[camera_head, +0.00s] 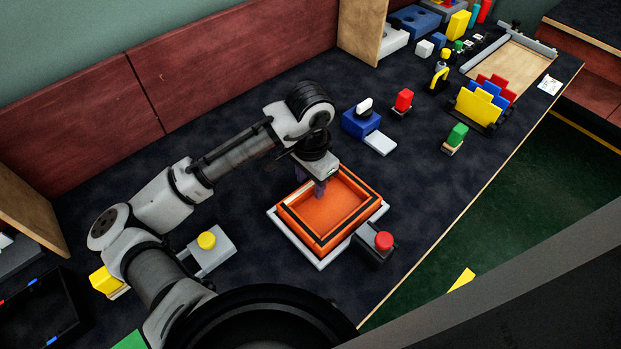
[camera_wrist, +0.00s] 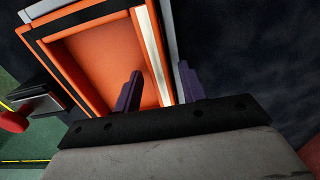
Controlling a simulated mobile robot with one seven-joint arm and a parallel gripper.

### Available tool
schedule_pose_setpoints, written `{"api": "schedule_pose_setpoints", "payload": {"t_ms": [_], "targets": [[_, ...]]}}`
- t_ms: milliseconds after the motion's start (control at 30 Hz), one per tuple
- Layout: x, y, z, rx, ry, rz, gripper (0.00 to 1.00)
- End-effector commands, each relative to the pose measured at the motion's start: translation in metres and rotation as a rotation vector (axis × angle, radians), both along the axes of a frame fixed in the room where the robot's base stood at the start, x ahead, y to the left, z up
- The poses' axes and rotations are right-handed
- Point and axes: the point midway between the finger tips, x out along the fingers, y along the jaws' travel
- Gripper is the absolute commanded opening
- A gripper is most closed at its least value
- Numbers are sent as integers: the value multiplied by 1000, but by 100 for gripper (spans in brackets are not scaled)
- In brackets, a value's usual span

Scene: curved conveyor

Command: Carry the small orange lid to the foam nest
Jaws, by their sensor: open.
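A shallow, open-topped orange tray-like piece (camera_head: 333,211) with dark bands lies on a white base (camera_head: 311,258) in the middle of the bench. It is the only large orange thing in view; I cannot tell whether it is the lid. My gripper (camera_head: 321,190) points down at its far-left side. In the wrist view, my gripper (camera_wrist: 158,88) is open, with one purple finger over the orange interior and the other outside the wall. A pale strip on the orange piece (camera_wrist: 100,65) runs between the fingers. I cannot pick out the foam nest with certainty.
A red button on a dark box (camera_head: 384,241) stands at the near right of the white base. A grey box with a yellow button (camera_head: 206,241) stands left.

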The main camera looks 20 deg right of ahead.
Motion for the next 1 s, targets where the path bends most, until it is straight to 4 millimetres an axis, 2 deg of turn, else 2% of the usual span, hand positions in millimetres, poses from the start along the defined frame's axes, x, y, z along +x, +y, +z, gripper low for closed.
{"api": "schedule_pose_setpoints", "payload": {"t_ms": [167,267,533,700,800,1000], "targets": [[0,0,6,0,-1,0,41],[1,-1,18,-1,-3,0,41],[1,0,77,1,-5,0,41],[1,0,106,2,-3,0,41],[1,0,116,1,-3,0,41],[0,0,123,1,0,0,41]]}}
